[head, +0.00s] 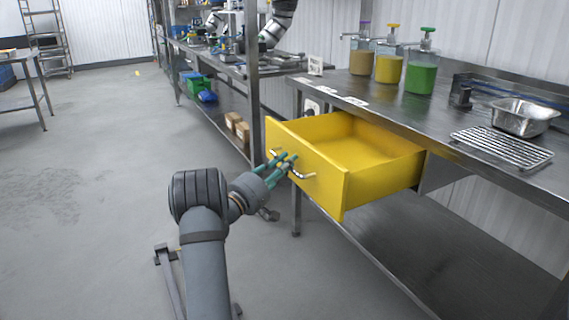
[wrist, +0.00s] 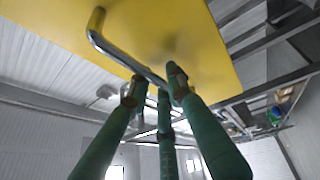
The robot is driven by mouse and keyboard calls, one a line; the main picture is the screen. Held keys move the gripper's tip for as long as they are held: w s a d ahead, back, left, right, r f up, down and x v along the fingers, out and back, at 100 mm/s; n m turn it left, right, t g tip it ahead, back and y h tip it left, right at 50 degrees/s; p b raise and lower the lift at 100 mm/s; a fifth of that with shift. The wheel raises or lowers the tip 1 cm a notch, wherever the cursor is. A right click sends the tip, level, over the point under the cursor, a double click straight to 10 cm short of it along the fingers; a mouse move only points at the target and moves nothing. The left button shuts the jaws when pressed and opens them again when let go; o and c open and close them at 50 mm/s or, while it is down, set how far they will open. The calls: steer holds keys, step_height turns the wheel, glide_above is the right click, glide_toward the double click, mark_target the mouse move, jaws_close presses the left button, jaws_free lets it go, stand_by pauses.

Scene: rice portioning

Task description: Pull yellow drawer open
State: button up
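The yellow drawer (head: 345,190) is pulled well out from under the steel counter, and its empty inside shows. Its front also fills the top of the wrist view (wrist: 200,45). A metal bar handle (head: 307,176) runs across the drawer front; its bent bar shows in the wrist view (wrist: 112,53). My gripper (head: 284,163), with several green fingers, is at the middle of the handle. In the wrist view the fingertips (wrist: 155,88) close in around the bar. Part of the handle is hidden behind the fingers.
The steel counter (head: 470,118) holds pump bottles of brown, yellow and green (head: 421,78) contents, a wire rack (head: 502,148) and a metal pan (head: 524,117). A lower shelf (head: 410,245) lies under the drawer. The floor (head: 90,180) at left is clear.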

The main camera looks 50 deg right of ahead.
steer(key=o, duration=0.3)
steer(key=shift+w+a, duration=0.1)
steer(key=a, duration=0.4)
steer(key=a+f, duration=0.1)
steer(key=a, duration=0.2)
steer(key=a+f, duration=0.1)
steer(key=a, duration=0.3)
steer(key=shift+s+a, duration=0.3)
steer(key=shift+s, duration=0.1)
steer(key=d, duration=0.4)
steer(key=d+r, duration=0.1)
steer(key=d, duration=0.3)
steer(key=d+r, duration=0.1)
steer(key=d, duration=0.3)
steer(key=shift+w, duration=0.35)
